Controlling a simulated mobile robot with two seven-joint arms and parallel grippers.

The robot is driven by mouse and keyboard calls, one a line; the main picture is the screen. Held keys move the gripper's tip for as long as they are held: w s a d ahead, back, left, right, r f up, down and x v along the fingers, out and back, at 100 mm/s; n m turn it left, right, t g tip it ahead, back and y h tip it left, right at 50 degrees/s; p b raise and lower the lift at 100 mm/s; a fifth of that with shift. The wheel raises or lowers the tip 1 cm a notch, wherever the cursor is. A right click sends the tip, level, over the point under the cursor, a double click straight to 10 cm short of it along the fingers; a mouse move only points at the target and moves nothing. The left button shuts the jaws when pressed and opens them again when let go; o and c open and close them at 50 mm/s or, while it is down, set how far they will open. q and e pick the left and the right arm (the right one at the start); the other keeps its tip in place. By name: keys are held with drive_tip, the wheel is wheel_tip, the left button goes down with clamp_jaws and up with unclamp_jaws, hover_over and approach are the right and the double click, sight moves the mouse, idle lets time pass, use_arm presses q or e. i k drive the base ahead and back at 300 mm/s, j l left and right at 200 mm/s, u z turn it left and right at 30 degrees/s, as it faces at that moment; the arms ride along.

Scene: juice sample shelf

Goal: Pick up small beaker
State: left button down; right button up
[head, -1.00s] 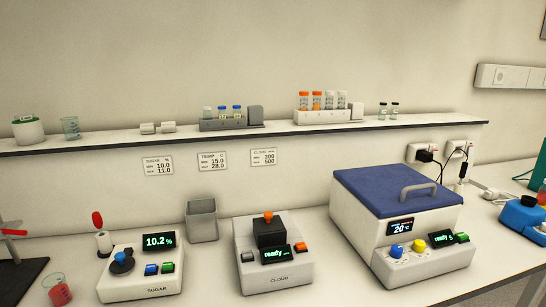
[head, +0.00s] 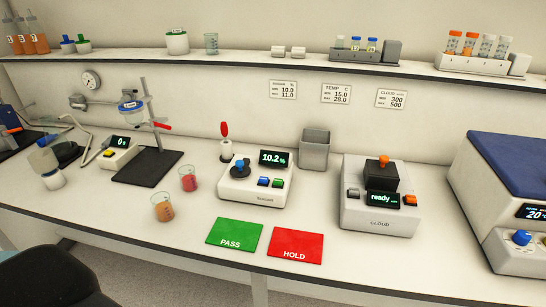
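Several beakers show in the head view. One with red liquid (head: 188,181) stands upright on the bench, left of the sugar meter. It looks a little smaller than the beaker with orange liquid (head: 163,209), which stands nearer the bench's front edge. An empty clear beaker (head: 211,44) stands on the shelf, right of a white tub with a green top. Which one is called the small beaker I cannot tell for sure. Neither of my grippers is in view.
A dark stand base (head: 147,168) with a clamp rod is behind the beakers. The sugar meter (head: 240,195) is to their right, with green PASS (head: 234,235) and red HOLD (head: 295,243) cards in front. Bare bench lies around the beakers. A dark rounded object (head: 60,280) is at bottom left.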

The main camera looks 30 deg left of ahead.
sight(188, 179)
drive_tip(key=u, duration=1.45)
drive_tip(key=k+j, duration=0.05)
